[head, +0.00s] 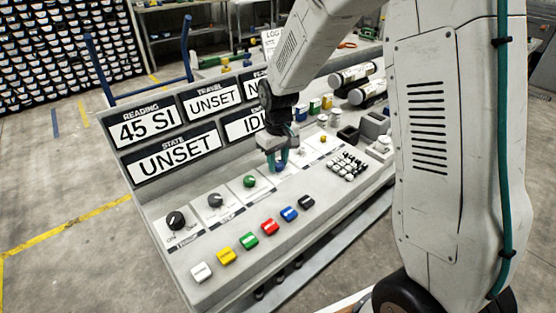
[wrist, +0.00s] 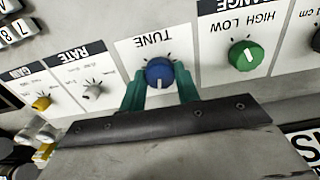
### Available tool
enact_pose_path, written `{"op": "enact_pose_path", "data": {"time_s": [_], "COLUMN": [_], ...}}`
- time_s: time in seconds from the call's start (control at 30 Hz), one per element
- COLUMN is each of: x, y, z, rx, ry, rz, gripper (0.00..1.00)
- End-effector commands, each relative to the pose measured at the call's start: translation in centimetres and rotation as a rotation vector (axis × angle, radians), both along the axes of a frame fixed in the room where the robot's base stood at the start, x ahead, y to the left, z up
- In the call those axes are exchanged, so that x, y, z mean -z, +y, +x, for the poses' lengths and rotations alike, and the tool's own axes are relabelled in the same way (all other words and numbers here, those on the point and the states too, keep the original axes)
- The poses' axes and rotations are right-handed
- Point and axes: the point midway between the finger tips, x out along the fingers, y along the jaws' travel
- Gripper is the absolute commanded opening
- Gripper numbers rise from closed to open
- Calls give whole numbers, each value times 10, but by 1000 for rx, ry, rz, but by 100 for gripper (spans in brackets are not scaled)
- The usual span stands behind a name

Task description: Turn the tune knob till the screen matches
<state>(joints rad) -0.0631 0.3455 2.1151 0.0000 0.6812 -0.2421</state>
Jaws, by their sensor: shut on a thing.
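The tune knob (wrist: 159,73) is blue with a white pointer line, on a white plate marked TUNE, seen upside down in the wrist view. My gripper (wrist: 160,88) has its teal fingers on both sides of the knob, shut on it. In the head view my gripper (head: 277,160) reaches down onto the blue knob (head: 279,167), which is partly hidden by the fingers. The screen (head: 149,127) under READING shows 45 SI. The STATE screen (head: 177,156) shows UNSET, and the TRAVEL screen (head: 213,100) shows UNSET. The screens further right are partly hidden by my arm.
A green knob (wrist: 246,55) marked RANGE, HIGH LOW, sits beside the tune knob. Several coloured buttons (head: 247,241) line the console's front. A keypad (head: 348,166) and cylinders (head: 352,74) are to the right.

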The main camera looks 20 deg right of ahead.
Motion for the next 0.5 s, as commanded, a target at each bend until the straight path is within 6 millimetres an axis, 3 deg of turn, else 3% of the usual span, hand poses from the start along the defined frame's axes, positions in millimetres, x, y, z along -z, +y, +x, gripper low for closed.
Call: {"op": "enact_pose_path", "data": {"time_s": [0.5], "x": [-1], "y": [0], "z": [0], "rx": [350], "ry": [-1], "rz": [0], "gripper": [9]}}
